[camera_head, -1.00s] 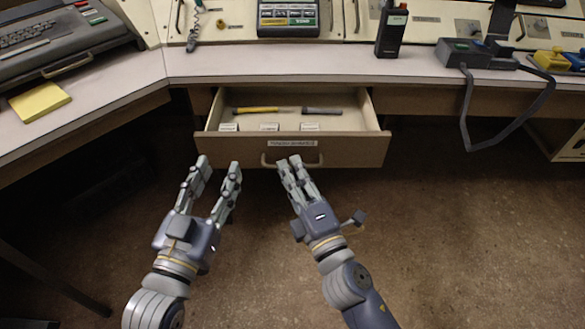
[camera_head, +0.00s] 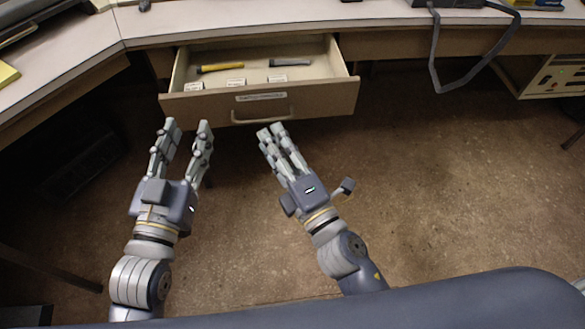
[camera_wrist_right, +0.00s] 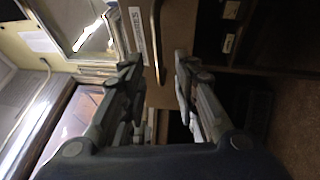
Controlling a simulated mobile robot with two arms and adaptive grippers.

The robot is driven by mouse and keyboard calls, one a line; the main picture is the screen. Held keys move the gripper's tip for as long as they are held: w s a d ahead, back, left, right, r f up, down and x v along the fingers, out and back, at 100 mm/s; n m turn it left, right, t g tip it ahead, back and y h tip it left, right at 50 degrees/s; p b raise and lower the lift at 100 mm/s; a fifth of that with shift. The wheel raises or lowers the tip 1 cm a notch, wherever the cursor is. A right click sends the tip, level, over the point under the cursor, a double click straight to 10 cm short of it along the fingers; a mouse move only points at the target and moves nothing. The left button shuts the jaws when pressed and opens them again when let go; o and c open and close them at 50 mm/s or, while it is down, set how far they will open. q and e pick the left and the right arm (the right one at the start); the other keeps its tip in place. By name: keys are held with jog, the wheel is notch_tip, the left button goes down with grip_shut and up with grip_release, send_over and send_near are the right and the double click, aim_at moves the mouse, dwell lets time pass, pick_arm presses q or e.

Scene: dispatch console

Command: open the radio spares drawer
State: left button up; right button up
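The radio spares drawer (camera_head: 190,105) stands pulled out under the desk, its inside showing. A yellow-handled tool (camera_head: 221,67) and a grey stick-like item (camera_head: 289,62) lie in it. Its bar handle (camera_head: 262,121) is on the front below a label and also shows in the right wrist view (camera_wrist_right: 156,45). My right gripper (camera_head: 270,129) is just in front of the handle, apparently clear of it. My left gripper (camera_head: 188,125) is open and empty, in front of the drawer's left end.
The desk edge (camera_head: 395,22) runs above the drawer. A dark cable (camera_head: 436,62) hangs over it at the right. An equipment cabinet (camera_head: 548,78) stands under the desk on the right. The floor (camera_head: 430,190) at right is clear.

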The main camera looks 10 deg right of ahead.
jog(key=v, duration=0.7)
jog(key=shift+s+d, duration=0.1)
dwell(0.5)
